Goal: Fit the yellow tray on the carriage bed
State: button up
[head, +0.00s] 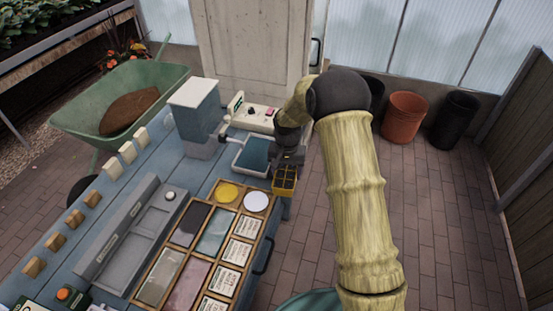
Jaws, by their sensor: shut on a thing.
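The yellow tray (285,188) is small, with several dark cells, and hangs at the right edge of the blue bench. My gripper (289,160) is above it and shut on its upper side; the fingertips are small and partly hidden by my arm. Just left of the gripper is a white-rimmed bed with a teal surface (254,153), beside a blue-grey column with a white top (195,118). It looks like the carriage bed, though I cannot be sure. The tray is apart from it, to its lower right.
A control box (256,117) stands behind the bed. A wooden case of coloured panels and labels (200,258) and a grey channelled fixture (130,235) fill the near bench. A green wheelbarrow (90,120) is at left. Brick floor is open at right, before several pots (403,118).

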jog(key=s+d+f+n, duration=0.2)
jog(key=s+d+f, duration=0.7)
jog(key=f, duration=0.3)
jog(key=shift+s+n, duration=0.3)
jog(key=shift+s, duration=0.25)
jog(key=shift+s+r, duration=0.1)
jog(key=shift+s, duration=0.05)
